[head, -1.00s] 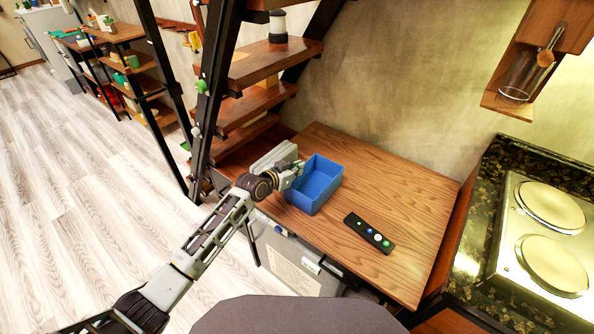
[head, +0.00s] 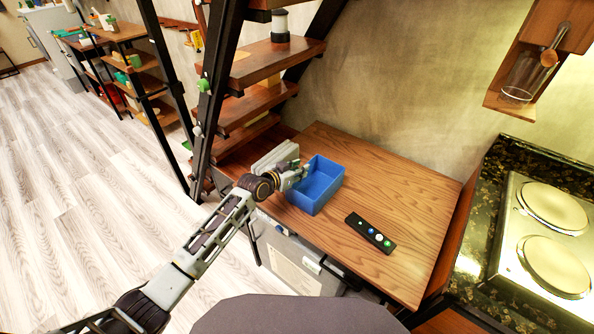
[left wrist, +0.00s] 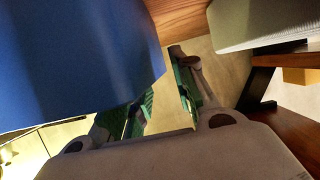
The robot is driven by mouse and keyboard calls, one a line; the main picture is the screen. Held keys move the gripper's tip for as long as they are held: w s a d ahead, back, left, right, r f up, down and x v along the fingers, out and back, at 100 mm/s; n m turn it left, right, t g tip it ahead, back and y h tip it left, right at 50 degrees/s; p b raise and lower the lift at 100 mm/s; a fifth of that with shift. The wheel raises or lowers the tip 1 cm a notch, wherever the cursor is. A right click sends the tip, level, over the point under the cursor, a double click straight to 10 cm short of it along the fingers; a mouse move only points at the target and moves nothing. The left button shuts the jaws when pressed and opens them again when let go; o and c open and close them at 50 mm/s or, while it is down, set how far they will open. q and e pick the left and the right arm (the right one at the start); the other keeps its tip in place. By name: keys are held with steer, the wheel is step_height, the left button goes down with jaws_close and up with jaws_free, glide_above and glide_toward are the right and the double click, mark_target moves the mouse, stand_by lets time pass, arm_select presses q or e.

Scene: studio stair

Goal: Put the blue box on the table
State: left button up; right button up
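The blue box (head: 318,190) is an open-topped tray standing on the wooden table (head: 405,185), near its left edge. My left gripper (head: 302,172) is at the box's left wall, low over the table; whether it touches the box cannot be told. In the left wrist view the blue box (left wrist: 70,60) fills the upper left and hides part of one finger. The left gripper's green-padded fingers (left wrist: 163,105) are apart there, with background showing between them and nothing clearly held. My right gripper is out of view.
A black remote (head: 370,232) with coloured buttons lies on the table in front of the box. A pale grey object (head: 273,158) stands behind my left gripper. Stair treads (head: 255,105) rise at the back left, and a hob (head: 545,235) is at the right. The table's right half is clear.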

arm_select(q)
steer(key=shift+r, duration=0.15)
steer(key=shift+s+a, duration=0.25)
steer(key=shift+s, duration=0.05)
steer(key=shift+v, duration=1.9)
steer(key=shift+p+v, duration=0.3)
steer(key=shift+v, duration=0.45)
steer(key=v, duration=0.6)
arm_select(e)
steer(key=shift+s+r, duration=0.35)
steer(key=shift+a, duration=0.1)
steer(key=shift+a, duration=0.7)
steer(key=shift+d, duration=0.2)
